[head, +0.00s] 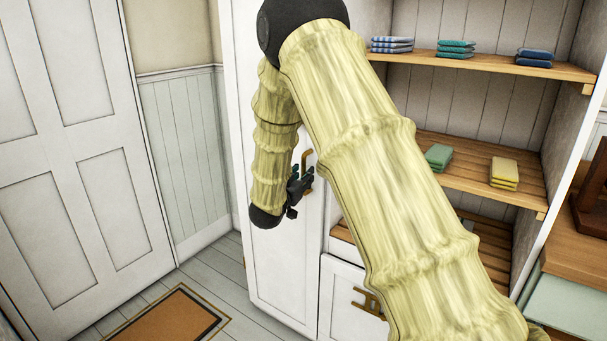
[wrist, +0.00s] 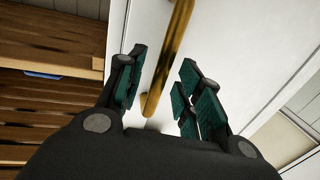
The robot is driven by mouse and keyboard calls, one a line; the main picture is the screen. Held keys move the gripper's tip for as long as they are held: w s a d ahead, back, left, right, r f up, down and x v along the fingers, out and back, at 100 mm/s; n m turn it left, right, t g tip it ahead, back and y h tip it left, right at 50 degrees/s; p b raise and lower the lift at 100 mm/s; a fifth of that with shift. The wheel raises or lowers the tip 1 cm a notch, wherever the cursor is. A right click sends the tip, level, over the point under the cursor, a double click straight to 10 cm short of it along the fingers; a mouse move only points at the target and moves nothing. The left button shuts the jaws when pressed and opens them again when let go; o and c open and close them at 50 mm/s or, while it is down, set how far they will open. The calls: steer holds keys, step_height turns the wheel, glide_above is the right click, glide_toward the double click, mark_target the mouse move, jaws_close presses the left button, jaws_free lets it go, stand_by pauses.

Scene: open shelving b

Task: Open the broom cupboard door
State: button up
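The broom cupboard door (head: 283,262) is a tall white panel left of the open shelves, and it looks shut. Its brass bar handle (head: 308,168) is partly hidden by my arm and gripper in the head view. In the wrist view the handle (wrist: 168,60) runs down between my fingers, with a gap on both sides. My gripper (head: 299,185) is at the handle. In the wrist view my gripper (wrist: 160,92) is open, its teal finger pads apart on either side of the handle. I cannot tell how deep the bar sits between the pads.
Open wooden shelves (head: 465,178) with folded cloths stand right of the door. A lower white cupboard (head: 345,318) with brass handles is below them. A white panelled door (head: 75,150) is at the left. An orange mat (head: 165,318) lies on the floor, which is otherwise clear there.

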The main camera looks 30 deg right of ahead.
steer(key=shift+x, duration=0.85)
jaws_close()
steer(key=shift+a, duration=0.1)
